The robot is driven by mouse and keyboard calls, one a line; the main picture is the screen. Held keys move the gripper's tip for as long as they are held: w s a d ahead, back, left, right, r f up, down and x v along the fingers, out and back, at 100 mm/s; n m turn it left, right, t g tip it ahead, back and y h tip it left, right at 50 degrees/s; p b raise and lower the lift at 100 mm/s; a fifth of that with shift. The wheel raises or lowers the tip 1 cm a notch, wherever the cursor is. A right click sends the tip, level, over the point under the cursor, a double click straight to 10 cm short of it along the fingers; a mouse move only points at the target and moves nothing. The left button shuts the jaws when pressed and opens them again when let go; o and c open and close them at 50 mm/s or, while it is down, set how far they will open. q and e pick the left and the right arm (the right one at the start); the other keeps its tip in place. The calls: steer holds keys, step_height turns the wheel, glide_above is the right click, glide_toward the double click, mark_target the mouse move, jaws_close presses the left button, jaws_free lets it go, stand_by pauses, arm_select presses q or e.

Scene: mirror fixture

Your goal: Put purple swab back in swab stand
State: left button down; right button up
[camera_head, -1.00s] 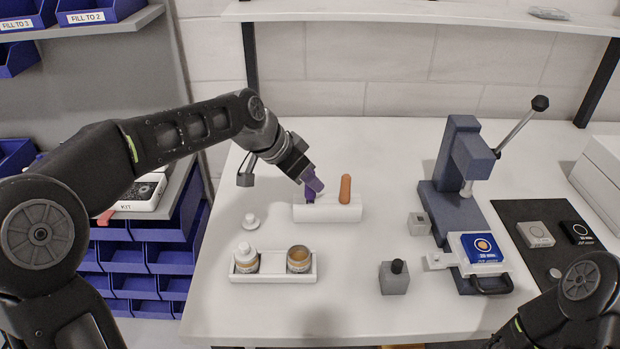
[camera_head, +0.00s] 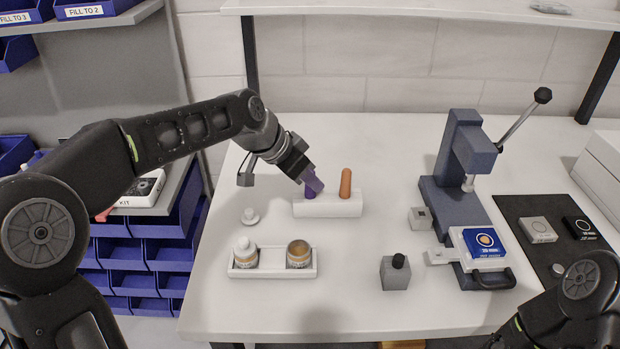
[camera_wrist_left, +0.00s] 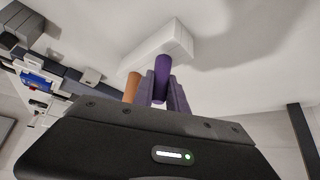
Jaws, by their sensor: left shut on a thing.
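The white swab stand (camera_head: 335,208) lies on the table in the head view, and also shows in the wrist view (camera_wrist_left: 172,40). The purple swab (camera_wrist_left: 162,66) stands at one end of it, its far end meeting the stand. How deep it sits cannot be told. An orange swab (camera_head: 346,184) stands upright in the stand, right of the gripper. My right gripper is out of view; only part of its arm shows.
A small white lidded piece (camera_head: 250,216) lies left of the stand. A white tray (camera_head: 273,273) with two jars is in front. Table behind the stand is clear.

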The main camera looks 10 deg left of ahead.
arm_select(q)
steer(key=c, duration=1.3)
jaws_free()
steer(key=shift+o, duration=0.2)
steer(key=shift+r, duration=0.1)
steer(key=v, duration=0.7)
steer(key=shift+s+a+r, duration=0.15)
steer(key=shift+a+r, duration=0.05)
steer(key=shift+r, duration=0.1)
